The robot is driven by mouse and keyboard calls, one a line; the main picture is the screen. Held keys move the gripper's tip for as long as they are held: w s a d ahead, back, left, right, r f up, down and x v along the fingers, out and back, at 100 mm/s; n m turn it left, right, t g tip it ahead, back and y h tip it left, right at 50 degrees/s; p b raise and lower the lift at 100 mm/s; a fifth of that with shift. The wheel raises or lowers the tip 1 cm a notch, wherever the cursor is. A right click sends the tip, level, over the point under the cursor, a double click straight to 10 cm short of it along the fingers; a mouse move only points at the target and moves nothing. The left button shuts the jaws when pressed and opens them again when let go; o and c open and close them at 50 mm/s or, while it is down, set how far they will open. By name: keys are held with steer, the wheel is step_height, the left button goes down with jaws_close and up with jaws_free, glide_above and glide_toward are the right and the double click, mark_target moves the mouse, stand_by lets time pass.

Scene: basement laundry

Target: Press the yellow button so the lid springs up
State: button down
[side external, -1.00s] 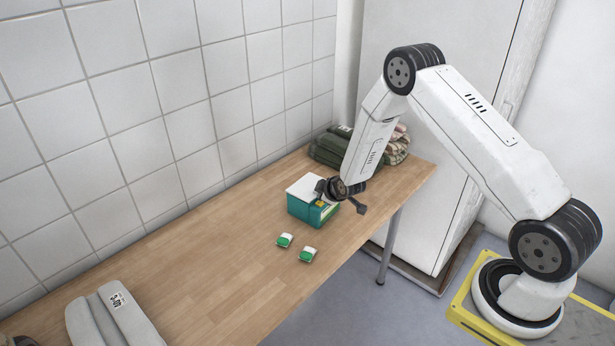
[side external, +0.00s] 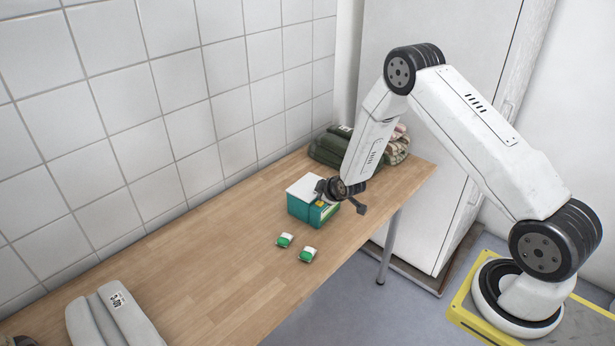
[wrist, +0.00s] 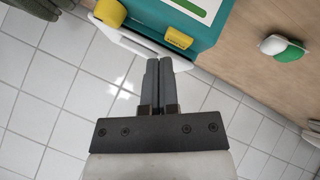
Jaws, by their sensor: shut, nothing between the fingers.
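A teal box (side external: 299,208) with a white lid (side external: 303,187) stands on the wooden table. The lid looks flat across its top in the side view. In the wrist view the teal box (wrist: 205,32) fills the top, with the white lid (wrist: 136,42) along its edge. A yellow button (wrist: 178,37) sits on the teal face near the lid edge. A second yellow part (wrist: 108,12) is further left. My gripper (wrist: 158,62) is shut and empty, its tips just below the button in the picture; I cannot tell whether they touch anything. In the side view my gripper (side external: 322,195) partly hides the box.
Two small green-and-white items (side external: 285,240) (side external: 307,254) lie in front of the box. Folded towels (side external: 335,148) are stacked behind it. A grey object with a label (side external: 115,315) lies at the near left. The tiled wall runs along the table; the middle table surface is clear.

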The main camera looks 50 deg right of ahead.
mark_target(322, 204)
steer(key=shift+f, duration=0.9)
stand_by(1.4)
steer(key=shift+r, duration=0.9)
stand_by(0.3)
steer(key=shift+r, duration=2.5)
